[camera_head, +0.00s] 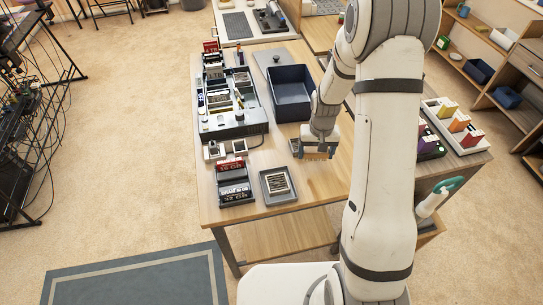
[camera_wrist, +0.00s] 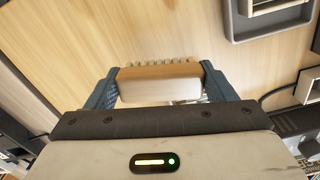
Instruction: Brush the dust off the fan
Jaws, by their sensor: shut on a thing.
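My gripper (camera_head: 317,146) is shut on a small brush (camera_head: 316,156) with a pale wooden block. In the wrist view the brush (camera_wrist: 160,84) lies crosswise between my two blue-grey fingers, and a row of light bristle tufts shows along its far edge. The brush is above the wooden table, to the upper right of a grey tray (camera_head: 265,192). In the tray lies a square dark-framed part with a pale slatted face (camera_head: 278,183), which may be the fan. The tray's corner also shows at the wrist view's upper right (camera_wrist: 237,25). Dust cannot be made out.
Behind are a grey console with compartments (camera_head: 233,131) and a dark blue bin (camera_head: 291,112). A rack of coloured items (camera_head: 460,123) is at the right. The table (camera_head: 322,182) is bare right of the tray.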

